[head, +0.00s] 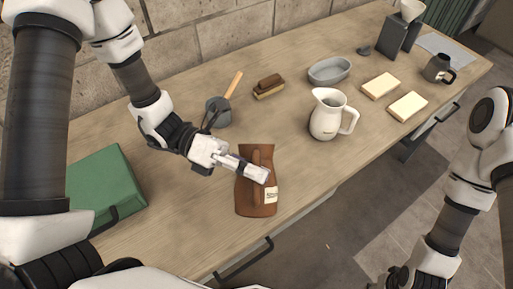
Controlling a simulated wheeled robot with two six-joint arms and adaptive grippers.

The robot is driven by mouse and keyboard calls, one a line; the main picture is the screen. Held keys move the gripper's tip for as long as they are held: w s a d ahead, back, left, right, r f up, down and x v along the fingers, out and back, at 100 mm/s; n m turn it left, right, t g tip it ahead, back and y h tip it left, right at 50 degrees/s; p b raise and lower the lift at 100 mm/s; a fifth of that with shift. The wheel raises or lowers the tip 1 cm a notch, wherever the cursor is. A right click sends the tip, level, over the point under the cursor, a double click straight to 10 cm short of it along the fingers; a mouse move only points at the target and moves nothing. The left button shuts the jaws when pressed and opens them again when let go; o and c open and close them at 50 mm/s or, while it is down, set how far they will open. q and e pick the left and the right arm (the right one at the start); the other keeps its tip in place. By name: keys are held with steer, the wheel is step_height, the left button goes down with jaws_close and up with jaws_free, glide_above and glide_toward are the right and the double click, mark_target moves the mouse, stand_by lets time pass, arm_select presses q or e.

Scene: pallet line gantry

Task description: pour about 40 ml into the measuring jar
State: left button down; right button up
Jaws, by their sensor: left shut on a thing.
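A brown jug (244,193) with a pale label is near the front edge of the table, its handle towards me. My left gripper (264,175) is shut on it at the handle. The jug looks roughly upright; its contents are hidden, and I cannot tell whether its base touches the table. A white jug (325,119) with a spout and handle stands upright to its right, apart from it. No measuring scale is readable, so I cannot tell which vessel is the measuring jar. My right arm is at the right; its gripper is out of view.
A green box (104,187) is at the left. Behind are a grey pan (218,113) with a wooden handle, a brush (268,87) and a grey oval dish (329,71). Two pale blocks (380,86) and a dark mug (436,69) are at the right. Table (300,165) is bare between the jugs.

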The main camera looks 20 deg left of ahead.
arm_select(q)
steer(key=shift+w+a+r+n+h+p, duration=0.25)
steer(key=shift+w+r+n+h+p, duration=0.15)
steer(key=shift+w+r+n+p, duration=0.45)
stand_by(1.1)
steer(key=shift+s+r, duration=0.15)
steer(key=shift+s, duration=0.5)
steer(key=shift+s+d, duration=0.1)
steer(key=shift+r+n, duration=0.25)
stand_by(1.5)
